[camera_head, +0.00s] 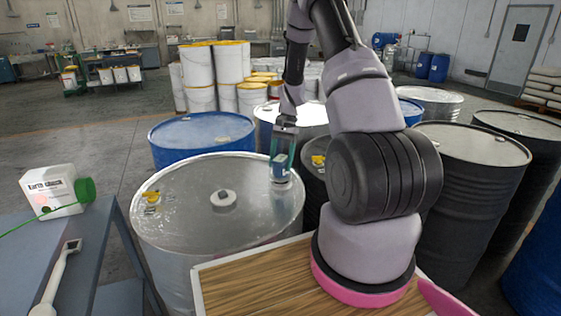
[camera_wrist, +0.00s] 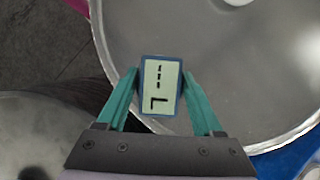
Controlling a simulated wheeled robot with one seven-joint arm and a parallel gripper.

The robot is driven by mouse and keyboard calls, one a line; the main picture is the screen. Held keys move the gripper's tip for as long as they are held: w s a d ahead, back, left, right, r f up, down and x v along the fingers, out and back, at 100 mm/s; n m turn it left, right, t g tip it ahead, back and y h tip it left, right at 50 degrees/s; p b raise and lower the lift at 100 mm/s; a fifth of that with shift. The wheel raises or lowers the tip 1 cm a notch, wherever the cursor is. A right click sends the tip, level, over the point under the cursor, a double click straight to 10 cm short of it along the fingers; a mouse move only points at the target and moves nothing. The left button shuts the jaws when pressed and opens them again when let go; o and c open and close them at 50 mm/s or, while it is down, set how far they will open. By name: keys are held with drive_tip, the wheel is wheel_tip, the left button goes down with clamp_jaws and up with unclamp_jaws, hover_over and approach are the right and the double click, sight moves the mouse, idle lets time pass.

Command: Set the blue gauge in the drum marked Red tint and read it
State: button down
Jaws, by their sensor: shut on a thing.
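My gripper (camera_head: 281,150) is shut on the blue gauge (camera_head: 280,165), over the right part of the bare metal drum's lid (camera_head: 190,220). In the wrist view, the green fingers of my gripper (camera_wrist: 160,92) press both sides of the gauge (camera_wrist: 161,85). Its pale display shows three short dark dashes in a line and an L-shaped mark. The gauge's lower end is hidden in the wrist view, and I cannot tell whether it sits in an opening. The metal drum has a small yellow label whose words are too small to read. No marking "Red tint" is legible.
Blue drum (camera_head: 200,135) stands behind the metal drum, dark drums (camera_head: 470,170) at the right. A grey bench (camera_head: 90,240) at left holds a lettered white jug (camera_head: 50,192) with a green cap and a pale long-handled tool (camera_head: 55,280). White buckets (camera_head: 198,75) are stacked behind.

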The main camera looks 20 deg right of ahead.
drive_tip(key=shift+f, duration=0.75)
unclamp_jaws()
drive_tip(key=v, duration=1.1)
